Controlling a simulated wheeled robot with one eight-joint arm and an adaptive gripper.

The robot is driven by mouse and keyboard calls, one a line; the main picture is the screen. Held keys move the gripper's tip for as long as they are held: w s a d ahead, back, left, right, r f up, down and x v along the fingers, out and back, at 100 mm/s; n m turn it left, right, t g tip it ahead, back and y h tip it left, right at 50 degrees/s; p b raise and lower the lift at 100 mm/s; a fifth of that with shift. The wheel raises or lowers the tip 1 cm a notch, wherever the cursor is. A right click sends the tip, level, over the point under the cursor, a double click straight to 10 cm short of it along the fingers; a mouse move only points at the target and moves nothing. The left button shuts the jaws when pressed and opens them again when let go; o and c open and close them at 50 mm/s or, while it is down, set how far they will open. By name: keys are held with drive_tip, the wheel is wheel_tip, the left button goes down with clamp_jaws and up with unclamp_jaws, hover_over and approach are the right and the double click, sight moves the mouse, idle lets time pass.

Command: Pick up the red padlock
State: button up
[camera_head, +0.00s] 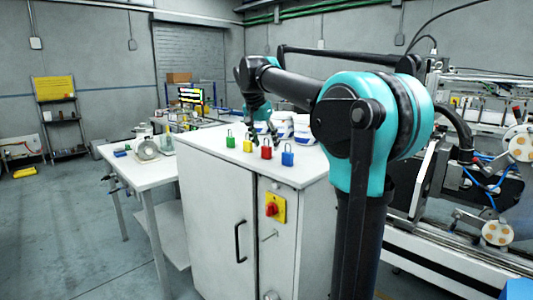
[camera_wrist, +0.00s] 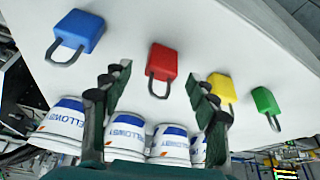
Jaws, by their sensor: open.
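The red padlock (camera_head: 266,152) stands on the white cabinet top, between the yellow padlock (camera_head: 248,146) and the blue padlock (camera_head: 287,158). In the wrist view the red padlock (camera_wrist: 164,61) appears upside down, with its dark shackle pointing toward the gap between my fingers. My gripper (camera_wrist: 160,76) is open and empty, one finger on each side of that shackle in the picture. In the head view my gripper (camera_head: 262,128) hangs above and behind the padlock row. Whether the fingers touch the red padlock cannot be told.
A green padlock (camera_head: 230,141) stands at the left end of the row; several white labelled tubs (camera_head: 303,128) stand behind it. The white cabinet (camera_head: 215,215) has a red switch on its front. A side table (camera_head: 140,178) stands to the left. The top's front edge is close.

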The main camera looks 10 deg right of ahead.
drive_tip(key=shift+x, duration=0.8)
drive_tip(key=shift+c, duration=0.3)
clamp_jaws()
drive_tip(key=shift+r, duration=0.1)
wheel_tip(320, 180, up, 20)
